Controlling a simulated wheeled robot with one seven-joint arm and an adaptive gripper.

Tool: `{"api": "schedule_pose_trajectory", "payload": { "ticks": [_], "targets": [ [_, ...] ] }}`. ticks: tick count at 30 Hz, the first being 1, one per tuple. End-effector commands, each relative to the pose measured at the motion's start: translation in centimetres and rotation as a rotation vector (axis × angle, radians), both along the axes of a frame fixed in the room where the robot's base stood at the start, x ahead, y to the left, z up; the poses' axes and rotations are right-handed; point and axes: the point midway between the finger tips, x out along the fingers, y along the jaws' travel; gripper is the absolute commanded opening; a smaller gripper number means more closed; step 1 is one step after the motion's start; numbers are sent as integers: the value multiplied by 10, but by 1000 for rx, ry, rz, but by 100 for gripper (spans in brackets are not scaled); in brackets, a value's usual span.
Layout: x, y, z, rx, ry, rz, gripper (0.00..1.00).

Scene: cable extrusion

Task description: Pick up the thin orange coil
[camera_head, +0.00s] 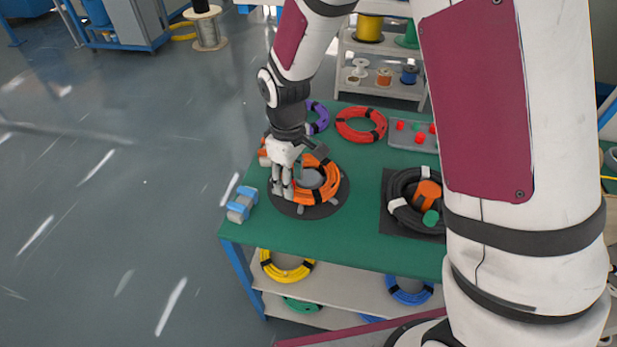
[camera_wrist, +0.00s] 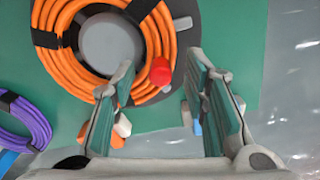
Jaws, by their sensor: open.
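An orange coil with black ties (camera_head: 328,182) lies around a grey hub on a dark round base (camera_head: 300,212) on the green table. In the wrist view the coil (camera_wrist: 62,62) fills the upper left, around the grey hub (camera_wrist: 112,42). My gripper (camera_head: 282,192) is over the coil's left side in the head view. In the wrist view its open fingers (camera_wrist: 160,72) point at the coil's outer edge; the left finger overlaps the coil in the picture. A red round piece (camera_wrist: 160,71) shows between the fingertips. Whether a finger touches the coil, I cannot tell.
A purple coil (camera_head: 319,118) and a red coil (camera_head: 361,126) lie behind. A black coil (camera_head: 405,212) is at the right. A blue and grey block (camera_head: 241,205) sits at the left table edge. More orange shows partly hidden behind my wrist.

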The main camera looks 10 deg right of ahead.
Motion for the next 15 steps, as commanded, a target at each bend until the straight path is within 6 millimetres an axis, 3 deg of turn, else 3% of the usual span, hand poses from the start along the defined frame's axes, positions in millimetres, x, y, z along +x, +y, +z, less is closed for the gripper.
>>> {"api": "schedule_pose_trajectory", "payload": {
  "ticks": [9, 15],
  "targets": [
    [0, 0, -7, 0, 0, 0, 41],
    [0, 0, -6, 0, 0, 0, 0]
  ]
}}
